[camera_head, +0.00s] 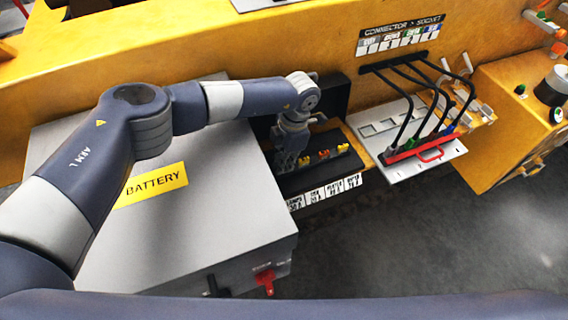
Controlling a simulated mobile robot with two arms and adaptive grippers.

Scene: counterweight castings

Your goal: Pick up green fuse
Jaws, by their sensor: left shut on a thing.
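My left gripper (287,158) reaches down over the left end of the black fuse block (318,183). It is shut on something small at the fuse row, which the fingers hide. No green fuse shows openly; the held piece is most likely it, but its colour cannot be seen. To the right of the fingers stand a yellow fuse (304,160), a red-orange fuse (323,154) and another yellow fuse (343,148). I cannot tell whether the held piece is still seated. My right gripper is out of view.
A grey battery box (225,215) fills the space left of the fuse block, under my left arm. White labels (328,190) line the block's front. To the right are black cables (440,95), a red-handled connector (430,154) and a yellow box (510,125). A yellow wall stands behind.

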